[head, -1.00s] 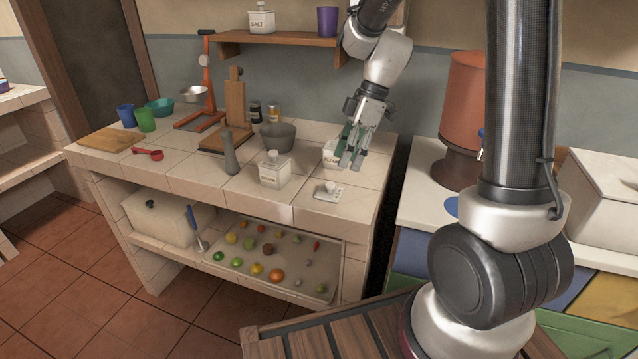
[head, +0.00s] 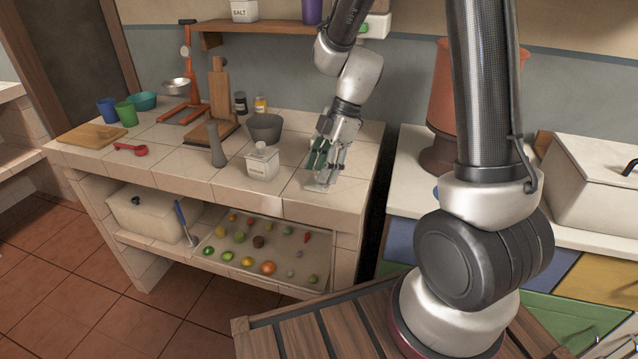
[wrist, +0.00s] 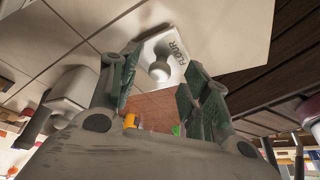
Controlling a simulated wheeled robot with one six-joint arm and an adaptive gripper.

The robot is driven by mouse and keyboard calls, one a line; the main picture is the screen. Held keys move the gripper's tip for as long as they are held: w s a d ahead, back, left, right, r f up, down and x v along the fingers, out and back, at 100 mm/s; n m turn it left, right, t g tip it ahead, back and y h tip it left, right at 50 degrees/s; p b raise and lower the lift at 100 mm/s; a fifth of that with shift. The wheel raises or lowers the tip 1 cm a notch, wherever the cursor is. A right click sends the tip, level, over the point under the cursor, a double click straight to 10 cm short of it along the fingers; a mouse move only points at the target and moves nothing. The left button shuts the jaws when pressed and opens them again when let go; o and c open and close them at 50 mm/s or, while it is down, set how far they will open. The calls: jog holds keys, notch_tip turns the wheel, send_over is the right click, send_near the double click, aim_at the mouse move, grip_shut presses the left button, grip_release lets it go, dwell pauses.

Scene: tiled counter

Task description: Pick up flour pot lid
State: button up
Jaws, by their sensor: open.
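The flour pot lid (head: 321,186) is a small white square lid with a round knob, lying on the tiled counter near its front right corner. In the wrist view the lid (wrist: 150,50) shows its FLOUR lettering and knob. My gripper (head: 325,168) is just above the lid, pointing down at it, and partly hides it in the head view. In the wrist view the open green-padded fingers of my gripper (wrist: 160,80) stand on either side of the knob. I cannot tell whether they touch it.
A white lidded pot (head: 262,163) stands left of my gripper, with a grey pestle (head: 216,145) and a grey mortar (head: 265,128) near it. A tray (head: 265,257) of produce is on the shelf below. Bare tiles lie in front of the white pot.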

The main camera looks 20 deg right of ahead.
jog(key=shift+a+f, duration=0.25)
jog(key=shift+f, duration=0.3)
jog(key=c, duration=1.1)
jog(key=shift+o, duration=0.2)
jog(key=shift+r, duration=0.15)
